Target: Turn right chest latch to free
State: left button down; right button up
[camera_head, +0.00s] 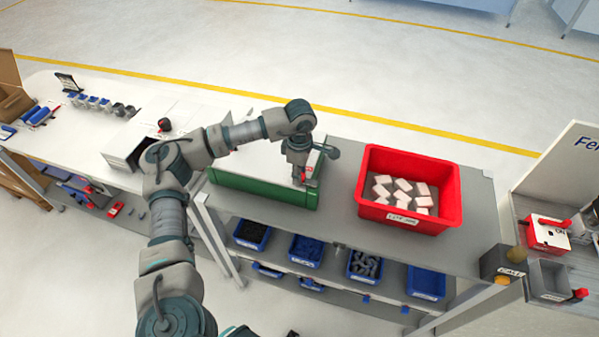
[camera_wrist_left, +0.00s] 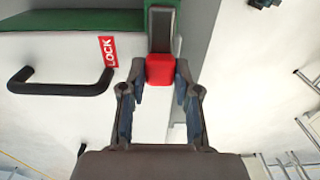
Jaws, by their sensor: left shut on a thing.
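The chest (camera_head: 262,188) is a green box with a white lid on the grey table in the head view. In the left wrist view its white top shows a black handle (camera_wrist_left: 62,86) and a red LOCK label (camera_wrist_left: 108,52). The right chest latch (camera_wrist_left: 160,68) is a grey lever with a red end, beside the label. My left gripper (camera_wrist_left: 160,82) is shut on the red end, one finger on each side. In the head view my left gripper (camera_head: 297,178) points down at the chest's right front corner and partly hides the latch. My right gripper is not in view.
A red bin (camera_head: 408,188) with several white pieces stands right of the chest on the same table. Blue bins (camera_head: 306,250) sit on the shelf below. A white bench (camera_head: 95,120) with small parts is at the left. A grey gap separates chest and red bin.

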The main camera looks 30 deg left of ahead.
pick_arm(q)
jog(key=shift+w, duration=0.1)
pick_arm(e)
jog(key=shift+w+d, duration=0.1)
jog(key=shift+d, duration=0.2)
pick_arm(q)
jog(key=shift+r, duration=0.1)
jog(key=shift+n, duration=0.3)
jog(key=n, duration=0.1)
jog(key=s+n, duration=0.1)
jog(key=n, duration=0.1)
jog(key=shift+s+d+n, duration=0.25)
jog(key=shift+d+n, duration=0.05)
jog(key=shift+d, duration=0.1)
jog(key=d+n, duration=0.1)
jog(key=n, duration=0.3)
jog(key=s+d+n, duration=0.1)
jog(key=d+n, duration=0.1)
jog(key=n, duration=0.3)
jog(key=d+n, duration=0.1)
jog(key=n, duration=0.3)
jog(key=shift+s+d+r+n, duration=0.15)
jog(key=shift+s+d+n, duration=0.15)
jog(key=shift+n, duration=0.1)
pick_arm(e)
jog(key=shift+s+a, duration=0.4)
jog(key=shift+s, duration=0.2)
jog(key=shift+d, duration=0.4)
